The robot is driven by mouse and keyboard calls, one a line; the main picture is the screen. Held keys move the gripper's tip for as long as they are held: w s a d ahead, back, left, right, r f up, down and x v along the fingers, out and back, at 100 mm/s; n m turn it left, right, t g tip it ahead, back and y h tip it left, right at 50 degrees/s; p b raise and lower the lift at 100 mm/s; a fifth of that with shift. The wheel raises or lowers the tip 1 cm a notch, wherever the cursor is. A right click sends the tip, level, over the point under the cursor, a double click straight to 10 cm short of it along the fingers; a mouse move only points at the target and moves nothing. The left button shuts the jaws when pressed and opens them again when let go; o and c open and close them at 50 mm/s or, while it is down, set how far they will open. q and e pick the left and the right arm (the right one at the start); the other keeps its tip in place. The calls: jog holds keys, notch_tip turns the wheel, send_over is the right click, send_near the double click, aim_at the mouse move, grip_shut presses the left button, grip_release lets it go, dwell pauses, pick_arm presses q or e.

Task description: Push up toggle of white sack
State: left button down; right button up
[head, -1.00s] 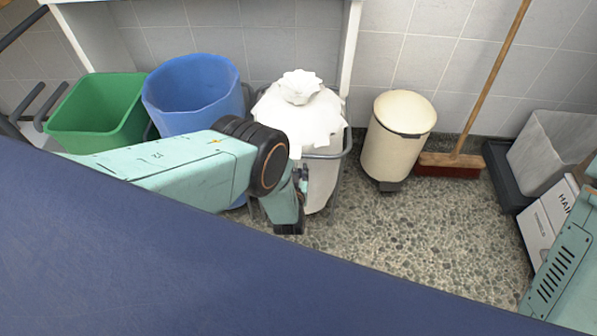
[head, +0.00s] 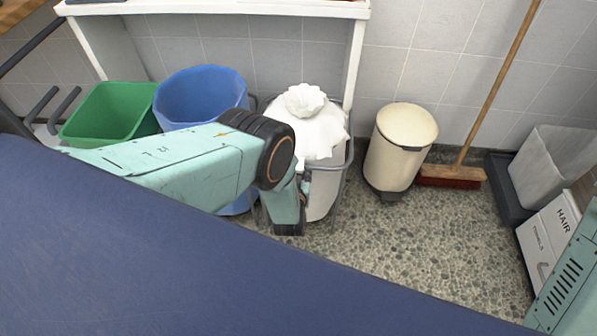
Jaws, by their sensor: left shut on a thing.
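The white sack (head: 320,138) stands in a frame in the middle of the head view, its gathered top (head: 304,100) bunched above a draped collar. My left gripper (head: 305,187) is low at the front left side of the sack, mostly hidden behind my own wrist. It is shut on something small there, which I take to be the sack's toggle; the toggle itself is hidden. My right gripper is out of view; only part of my right arm shows at the right edge.
A blue bin (head: 195,97) and a green bin (head: 108,112) stand left of the sack. A cream pedal bin (head: 401,148), a broom (head: 450,177) and a white HAIR box (head: 548,238) are to the right. A blue surface (head: 150,260) fills the front. Speckled floor lies clear between.

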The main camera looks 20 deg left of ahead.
pick_arm(q)
jog(key=shift+a, duration=0.1)
jog(key=c, duration=0.8)
grip_release()
jog(key=shift+c, duration=0.2)
jog(key=v, duration=1.2)
jog(key=s+a+m+g+h, duration=0.1)
jog(key=s+a+g, duration=0.25)
jog(key=s, duration=0.25)
jog(key=s+a+m+g+h, duration=0.1)
jog(key=s+a+g, duration=0.1)
jog(key=s+g, duration=0.35)
jog(key=s+r+g+h, duration=0.1)
jog(key=s+r+g, duration=0.1)
jog(key=s, duration=0.6)
jog(key=s+d+r+g, duration=0.1)
jog(key=s+r, duration=0.3)
jog(key=s, duration=0.4)
jog(key=shift+m+g+h, duration=0.4)
jog(key=shift+g, duration=0.1)
